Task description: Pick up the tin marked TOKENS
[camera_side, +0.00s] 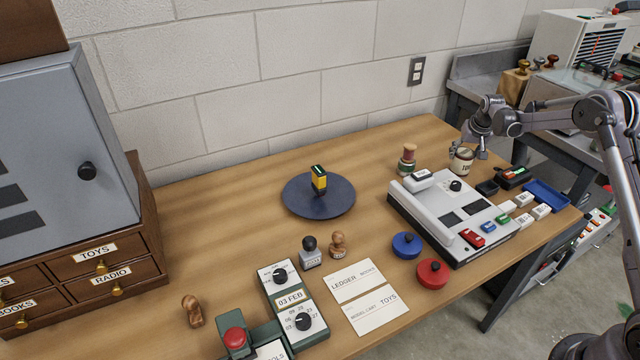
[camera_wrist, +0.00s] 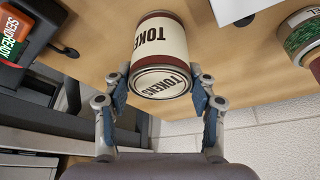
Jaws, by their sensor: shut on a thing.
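The tin marked TOKENS (camera_wrist: 160,50) has a cream label, dark red bands and a lettered lid. In the wrist view it sits between the two fingers of my gripper (camera_wrist: 163,98), which is shut on it. The lettering appears upside down there. In the side view the tin (camera_side: 462,161) is at the back right of the table, with my gripper (camera_side: 475,148) at it. I cannot tell whether the tin rests on the table or is slightly above it.
A grey machine (camera_side: 440,200) with small coloured blocks lies in front, with a blue tray (camera_side: 546,195) to the right. A dark round plate (camera_side: 300,200) holds a yellow-and-black item. The table behind the plate is clear.

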